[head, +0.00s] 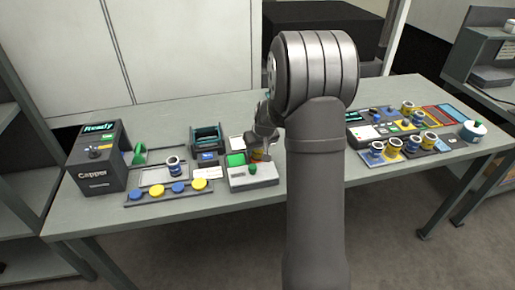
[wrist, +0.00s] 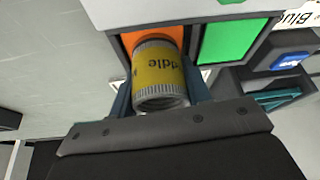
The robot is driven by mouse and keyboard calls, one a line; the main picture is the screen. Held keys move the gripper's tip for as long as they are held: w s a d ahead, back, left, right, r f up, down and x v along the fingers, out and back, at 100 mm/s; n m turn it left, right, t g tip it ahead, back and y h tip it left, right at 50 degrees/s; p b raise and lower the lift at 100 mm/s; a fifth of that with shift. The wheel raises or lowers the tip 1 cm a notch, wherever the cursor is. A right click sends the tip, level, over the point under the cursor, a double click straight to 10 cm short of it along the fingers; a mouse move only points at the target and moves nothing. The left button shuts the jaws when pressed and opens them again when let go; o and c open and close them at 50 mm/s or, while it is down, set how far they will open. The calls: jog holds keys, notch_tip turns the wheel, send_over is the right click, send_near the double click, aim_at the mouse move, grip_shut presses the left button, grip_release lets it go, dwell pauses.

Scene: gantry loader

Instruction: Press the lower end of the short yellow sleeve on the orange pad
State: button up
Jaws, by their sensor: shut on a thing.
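My gripper (wrist: 157,95) is shut on a yellow sleeve (wrist: 158,68) with grey ribbed ends and dark lettering ending in "ddle". One blue-grey finger shows on each side of it. The sleeve's far end is over the orange pad (wrist: 172,31), which sits beside a green pad (wrist: 225,40) in a grey frame. I cannot tell whether that end touches the orange pad. In the head view my gripper (head: 262,146) is low over the pad box (head: 262,178), whose green pad shows; the sleeve (head: 257,155) is a small yellow patch and the orange pad is mostly hidden.
A dark capper (head: 97,160) reading "Ready" stands at the left end of the bench. Blue and yellow caps lie on a strip (head: 140,201) in front. A white and blue sleeve (head: 173,165) stands nearby. Several sleeves and trays fill the right side, with a white canister (head: 473,131).

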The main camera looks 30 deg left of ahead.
jog(key=shift+r, duration=3.05)
